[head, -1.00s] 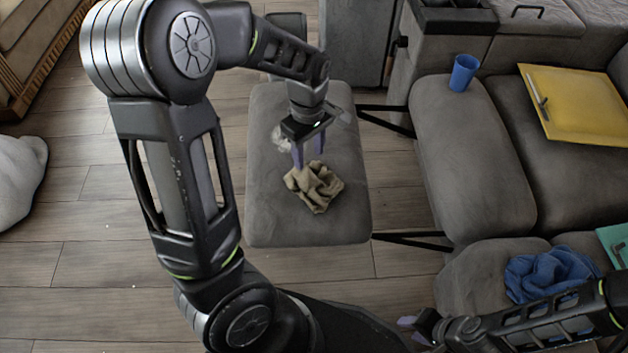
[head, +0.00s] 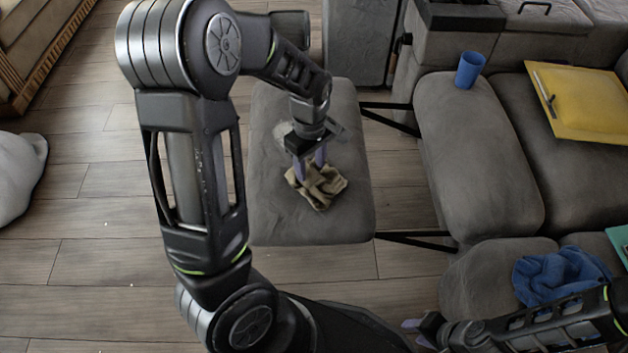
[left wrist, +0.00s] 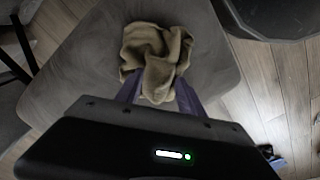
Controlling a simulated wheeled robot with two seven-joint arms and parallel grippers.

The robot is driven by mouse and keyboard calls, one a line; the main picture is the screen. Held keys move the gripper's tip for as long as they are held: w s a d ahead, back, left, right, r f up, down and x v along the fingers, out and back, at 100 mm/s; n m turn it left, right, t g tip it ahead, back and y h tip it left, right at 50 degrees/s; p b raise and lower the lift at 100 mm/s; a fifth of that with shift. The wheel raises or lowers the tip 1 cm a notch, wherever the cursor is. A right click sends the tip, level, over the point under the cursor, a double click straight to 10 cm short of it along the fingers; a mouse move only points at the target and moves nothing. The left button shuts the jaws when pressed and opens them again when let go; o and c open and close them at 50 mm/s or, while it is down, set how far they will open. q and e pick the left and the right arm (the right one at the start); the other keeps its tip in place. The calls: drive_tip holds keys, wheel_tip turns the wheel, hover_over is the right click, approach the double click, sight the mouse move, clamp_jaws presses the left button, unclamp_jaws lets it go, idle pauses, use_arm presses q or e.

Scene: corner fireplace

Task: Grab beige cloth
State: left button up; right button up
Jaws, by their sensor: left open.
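The crumpled beige cloth (head: 320,188) lies on the grey cushioned seat (head: 300,228) in the middle of the head view. In the left wrist view the cloth (left wrist: 155,55) sits just beyond and between the purple fingers. My left gripper (head: 308,170) points down over the far side of the cloth, with its fingers open and their tips at or very near the fabric. Contact is hard to tell. The left wrist view shows the fingers (left wrist: 158,95) spread apart at the cloth's near edge. My right gripper (head: 417,332) is low at the right, its fingertips apart and empty.
A grey sofa (head: 470,160) at the right bears a blue cup (head: 469,70), a yellow board (head: 580,103) and a crumpled blue cloth (head: 560,275). Dark bars link the seat and sofa.

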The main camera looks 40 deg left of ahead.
use_arm(q)
drive_tip(key=shift+f, duration=0.65)
drive_tip(key=shift+c, duration=0.3)
clamp_jaws()
idle(1.0)
